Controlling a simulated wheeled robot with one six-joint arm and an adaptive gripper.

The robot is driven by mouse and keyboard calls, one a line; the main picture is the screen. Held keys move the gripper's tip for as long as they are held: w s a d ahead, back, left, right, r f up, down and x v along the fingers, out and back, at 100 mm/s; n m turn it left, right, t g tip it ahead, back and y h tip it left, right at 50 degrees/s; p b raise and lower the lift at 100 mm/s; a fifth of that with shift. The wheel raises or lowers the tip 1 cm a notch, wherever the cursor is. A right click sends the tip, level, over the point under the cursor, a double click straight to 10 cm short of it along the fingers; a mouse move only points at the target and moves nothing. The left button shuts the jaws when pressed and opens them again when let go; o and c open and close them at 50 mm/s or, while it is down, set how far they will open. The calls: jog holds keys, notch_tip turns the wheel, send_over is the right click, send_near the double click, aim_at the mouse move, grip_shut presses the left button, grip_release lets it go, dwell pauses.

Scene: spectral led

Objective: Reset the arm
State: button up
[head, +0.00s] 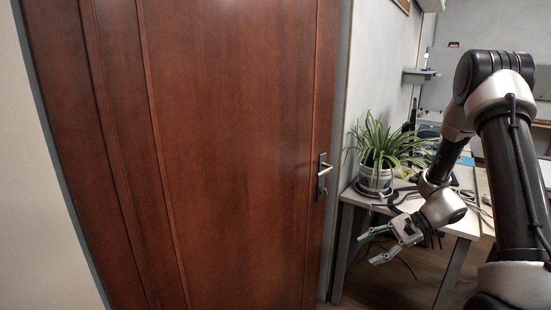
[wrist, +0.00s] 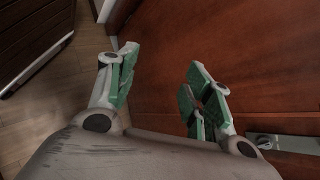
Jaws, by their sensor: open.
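My arm (head: 512,150) comes in from the right side of the head view and bends down toward the door. My gripper (head: 372,248) hangs in front of the desk's left end, to the right of the door and below its handle. In the wrist view my gripper (wrist: 162,68) shows its two green-padded fingers spread apart, with nothing between them. The wooden door (head: 235,150) looks closed in the head view. It also fills much of the wrist view (wrist: 250,45).
The metal door handle (head: 323,172) sits on the door's right edge. A white desk (head: 455,222) stands to the right, with a potted plant (head: 375,178) on its left end. Floor (wrist: 60,95) shows left in the wrist view, beside a dark slatted object (wrist: 30,35).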

jog(key=s+d+r+n+t+h, duration=0.1)
jog(key=s+d+r+n+h, duration=0.1)
jog(key=s+r, duration=0.5)
jog(key=s+d+r+n+t+h, duration=0.1)
jog(key=s+d+r+n+h, duration=0.2)
jog(key=s+r+n+h, duration=0.2)
jog(key=s+d+r+n+t+h, duration=0.2)
jog(key=s+d+r+n+h, duration=0.1)
jog(key=s+r, duration=0.8)
notch_tip(320, 180, up, 4)
jog(key=shift+f+n+h, duration=0.1)
jog(key=shift+n+h, duration=0.4)
jog(key=shift+n, duration=0.5)
